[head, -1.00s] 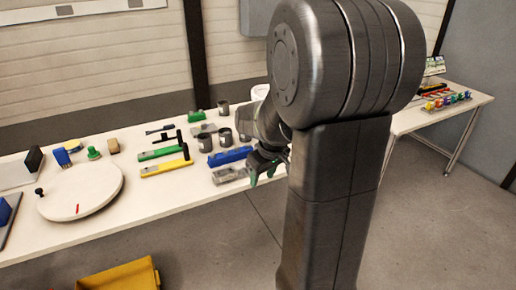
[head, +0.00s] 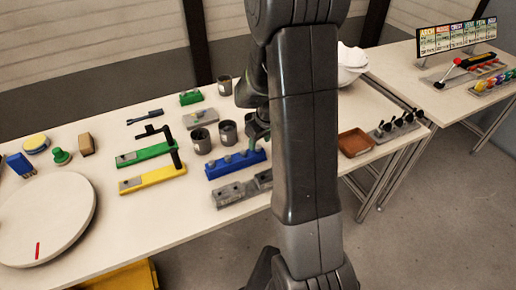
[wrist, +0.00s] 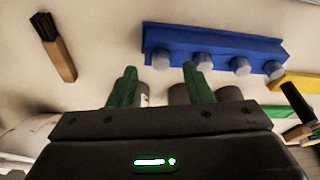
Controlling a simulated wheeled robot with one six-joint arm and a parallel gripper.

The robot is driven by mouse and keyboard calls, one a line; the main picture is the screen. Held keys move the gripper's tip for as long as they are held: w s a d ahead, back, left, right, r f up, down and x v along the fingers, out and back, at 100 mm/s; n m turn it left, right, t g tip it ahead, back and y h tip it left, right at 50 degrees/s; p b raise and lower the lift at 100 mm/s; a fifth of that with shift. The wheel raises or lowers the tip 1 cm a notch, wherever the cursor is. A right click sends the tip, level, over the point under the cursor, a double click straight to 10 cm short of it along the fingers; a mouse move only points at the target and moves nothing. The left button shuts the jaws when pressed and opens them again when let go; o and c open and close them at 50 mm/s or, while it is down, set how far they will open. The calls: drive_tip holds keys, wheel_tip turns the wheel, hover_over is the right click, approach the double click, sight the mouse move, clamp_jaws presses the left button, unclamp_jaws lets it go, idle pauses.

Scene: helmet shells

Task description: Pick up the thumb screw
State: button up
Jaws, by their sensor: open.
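Several small black knob-headed pieces, which look like thumb screws (head: 398,123), stand in a grey holder (head: 396,134) at the right end of the table. I cannot confirm which one is meant. My gripper (head: 258,130) is left of them, over the table by the blue block, partly hidden behind my arm. In the wrist view my gripper (wrist: 160,72) shows two green fingers apart with nothing between them. The blue block (wrist: 215,45) with grey round pegs lies beyond the fingertips; the black knobs are not visible there.
A brown tray (head: 355,142) sits left of the holder. Grey cups (head: 228,133), a yellow block (head: 152,179), a green block (head: 145,154) and a grey block (head: 240,190) crowd the table near my gripper. A round white disc (head: 60,220) is at left.

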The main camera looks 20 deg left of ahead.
sight(259, 147)
drive_tip(key=shift+x, duration=1.25)
clamp_jaws()
wheel_tip(259, 147, up, 10)
drive_tip(key=shift+r, duration=0.1)
